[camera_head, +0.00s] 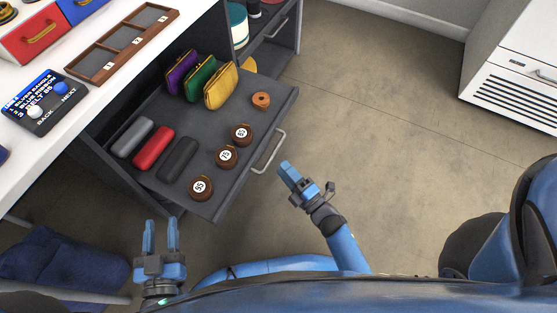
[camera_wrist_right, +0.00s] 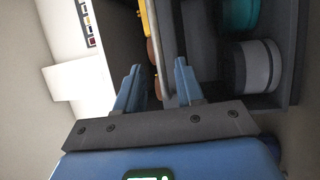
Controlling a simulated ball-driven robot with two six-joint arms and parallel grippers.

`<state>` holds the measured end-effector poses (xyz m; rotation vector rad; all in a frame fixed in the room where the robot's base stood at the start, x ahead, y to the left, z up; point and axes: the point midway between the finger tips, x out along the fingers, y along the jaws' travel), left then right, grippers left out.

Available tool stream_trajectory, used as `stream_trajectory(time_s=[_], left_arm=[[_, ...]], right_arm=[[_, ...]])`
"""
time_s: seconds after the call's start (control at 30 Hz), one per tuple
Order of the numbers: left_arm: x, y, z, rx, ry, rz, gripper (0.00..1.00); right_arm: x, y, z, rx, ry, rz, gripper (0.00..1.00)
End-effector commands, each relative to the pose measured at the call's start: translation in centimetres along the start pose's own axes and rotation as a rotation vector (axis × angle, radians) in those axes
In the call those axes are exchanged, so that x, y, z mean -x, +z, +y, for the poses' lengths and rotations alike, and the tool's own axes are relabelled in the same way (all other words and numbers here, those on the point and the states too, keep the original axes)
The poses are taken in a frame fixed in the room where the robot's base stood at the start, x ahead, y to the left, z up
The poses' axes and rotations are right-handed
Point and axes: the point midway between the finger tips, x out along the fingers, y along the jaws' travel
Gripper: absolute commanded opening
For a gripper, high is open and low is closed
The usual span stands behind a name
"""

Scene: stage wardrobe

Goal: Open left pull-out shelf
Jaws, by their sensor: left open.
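The left pull-out shelf (camera_head: 243,178) is a dark grey tray pulled out from under the white counter. It has a silver bar handle (camera_head: 268,154) on its front edge; a pale bar, likely this handle, shows ahead of my right gripper's fingers in the right wrist view (camera_wrist_right: 161,45). My right gripper (camera_head: 286,167) is just to the right of the handle and appears apart from it. Its fingers are spread and empty in the right wrist view (camera_wrist_right: 158,85). My left gripper (camera_head: 161,225) is open and empty, below the shelf's near corner.
The shelf carries several cases, purses (camera_head: 221,85) and round brown items (camera_head: 241,133). Another shelf (camera_head: 272,50) with tins is further back. A device (camera_head: 43,112) and a divided tray (camera_head: 122,52) sit on the counter. A white vented cabinet (camera_head: 515,75) stands right. The floor between is clear.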

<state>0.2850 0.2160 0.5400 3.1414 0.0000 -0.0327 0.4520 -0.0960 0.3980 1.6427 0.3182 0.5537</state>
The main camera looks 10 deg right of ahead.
Motion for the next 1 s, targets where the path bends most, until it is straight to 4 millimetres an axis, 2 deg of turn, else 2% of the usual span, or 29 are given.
stream_trajectory(time_s=[0.03,0.2,0.4,1.0], left_arm=[[0.0,-0.5,0.0,0.0,0.0,0.0,0.43],[0.0,-1.0,0.0,0.0,0.0,0.0,0.43],[0.0,-1.2,0.0,0.0,0.0,0.0,0.43],[0.0,-1.3,0.0,0.0,0.0,0.0,0.43]], right_arm=[[1.0,0.1,0.1,0.0,-0.004,-0.005,0.37],[3.6,0.1,0.1,-0.001,-0.001,-0.005,0.37],[5.2,0.1,0.0,0.0,0.0,-0.002,0.37],[5.5,0.0,0.0,0.0,0.0,0.001,0.37]])
